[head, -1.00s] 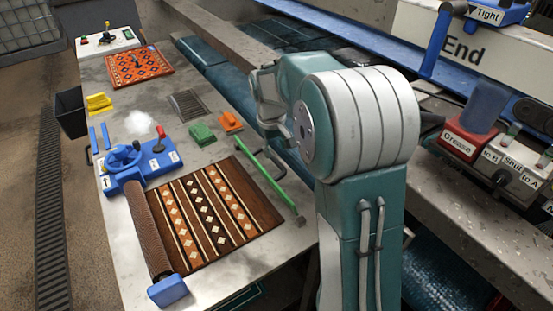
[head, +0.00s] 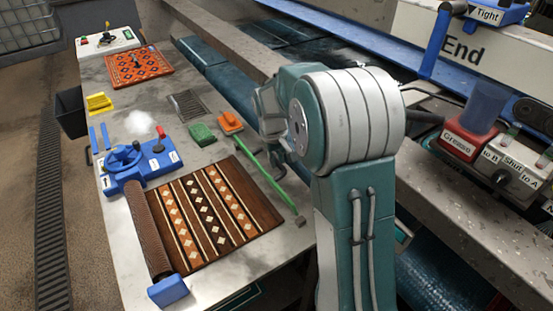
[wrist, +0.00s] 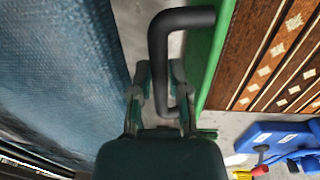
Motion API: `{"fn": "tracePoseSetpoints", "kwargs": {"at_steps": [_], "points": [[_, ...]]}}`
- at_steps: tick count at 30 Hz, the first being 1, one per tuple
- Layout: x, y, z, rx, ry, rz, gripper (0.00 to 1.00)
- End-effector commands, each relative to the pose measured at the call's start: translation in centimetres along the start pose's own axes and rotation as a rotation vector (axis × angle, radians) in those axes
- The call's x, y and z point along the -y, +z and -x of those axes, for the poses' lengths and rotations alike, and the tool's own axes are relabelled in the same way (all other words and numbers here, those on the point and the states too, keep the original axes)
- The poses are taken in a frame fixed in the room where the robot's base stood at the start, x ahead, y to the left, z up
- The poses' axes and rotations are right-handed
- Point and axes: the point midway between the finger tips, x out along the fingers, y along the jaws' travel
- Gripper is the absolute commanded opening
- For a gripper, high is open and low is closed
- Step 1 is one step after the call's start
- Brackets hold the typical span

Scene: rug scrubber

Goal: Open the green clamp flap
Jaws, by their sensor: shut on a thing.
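The green clamp flap (head: 268,180) is a long thin bar along the right edge of the brown patterned rug (head: 213,216). In the wrist view the flap (wrist: 208,60) runs beside the rug, with a black bent handle (wrist: 158,55) on its left side. My gripper (wrist: 159,72) has its two fingers on either side of the handle's lower part and is shut on it. In the head view my arm hides most of the gripper and the handle. I cannot tell from these views whether the flap is lifted at all.
A blue roller unit (head: 130,165) stands at the rug's left. A green brush (head: 202,134) and an orange brush (head: 231,122) lie beyond the rug, near a drain grate (head: 188,104). A blue textured roll (wrist: 65,70) lies close to my gripper's left.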

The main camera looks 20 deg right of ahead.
Motion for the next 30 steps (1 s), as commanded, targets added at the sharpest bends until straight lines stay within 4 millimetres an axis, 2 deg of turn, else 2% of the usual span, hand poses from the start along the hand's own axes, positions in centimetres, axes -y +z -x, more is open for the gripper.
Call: {"fn": "tracePoseSetpoints", "kwargs": {"at_steps": [9, 16, 17, 18, 19, 30], "points": [[-3.0, 0.1, -2.4, 0.002, 0.000, -0.002, 0.00], [-3.2, 0.1, -2.4, -0.002, 0.002, 0.000, 0.00], [-3.3, 0.1, -2.4, -0.003, 0.002, 0.000, 0.27], [-3.3, 0.1, -2.4, -0.003, 0.002, -0.001, 0.45], [-3.4, 0.1, -2.4, -0.003, 0.002, -0.001, 0.57], [-2.9, 0.0, -2.3, -0.001, 0.002, 0.000, 0.57]]}}
